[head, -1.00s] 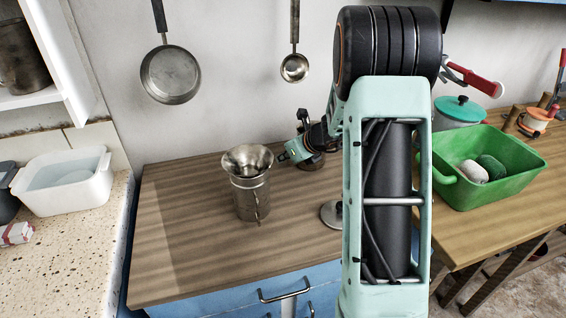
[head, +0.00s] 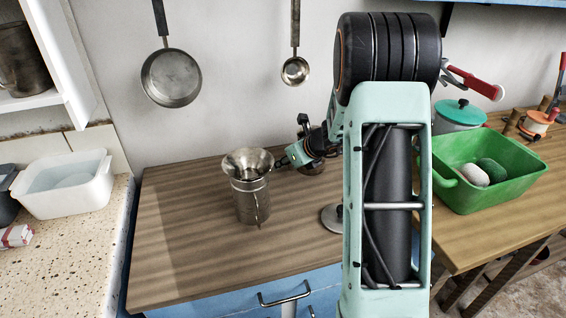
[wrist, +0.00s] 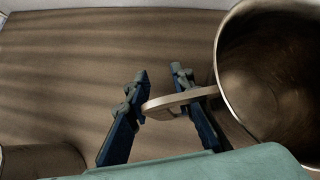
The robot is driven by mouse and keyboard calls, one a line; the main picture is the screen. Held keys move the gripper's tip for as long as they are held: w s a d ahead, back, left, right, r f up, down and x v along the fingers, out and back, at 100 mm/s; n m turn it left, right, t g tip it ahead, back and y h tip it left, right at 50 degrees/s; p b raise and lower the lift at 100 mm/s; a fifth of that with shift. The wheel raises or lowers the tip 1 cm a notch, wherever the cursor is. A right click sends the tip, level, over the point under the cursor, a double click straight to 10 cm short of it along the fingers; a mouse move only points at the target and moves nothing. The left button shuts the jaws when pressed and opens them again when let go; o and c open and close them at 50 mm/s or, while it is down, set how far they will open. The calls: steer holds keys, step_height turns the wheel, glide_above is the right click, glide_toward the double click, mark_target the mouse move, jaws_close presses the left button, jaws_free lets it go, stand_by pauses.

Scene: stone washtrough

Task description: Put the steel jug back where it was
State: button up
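The steel jug (head: 250,200), with a wide flared mouth, stands upright on the wooden worktop (head: 190,250), left of my arm. In the wrist view its open mouth (wrist: 285,75) fills the right side, and its handle (wrist: 168,102) reaches left towards my fingers. My gripper (head: 283,161) is just right of the jug's rim. In the wrist view my gripper (wrist: 160,85) has its two fingers apart, with the handle low between them and passing by the right finger. A gap shows between the fingertips; I see no firm grip.
A pan (head: 171,78) and a ladle (head: 295,71) hang on the wall. A white basin (head: 65,195) is at left, a green tub (head: 510,190) at right. The worktop's left part is clear.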

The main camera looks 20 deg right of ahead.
steer(key=p+v, duration=0.2)
steer(key=v, duration=1)
steer(key=shift+r, duration=0.2)
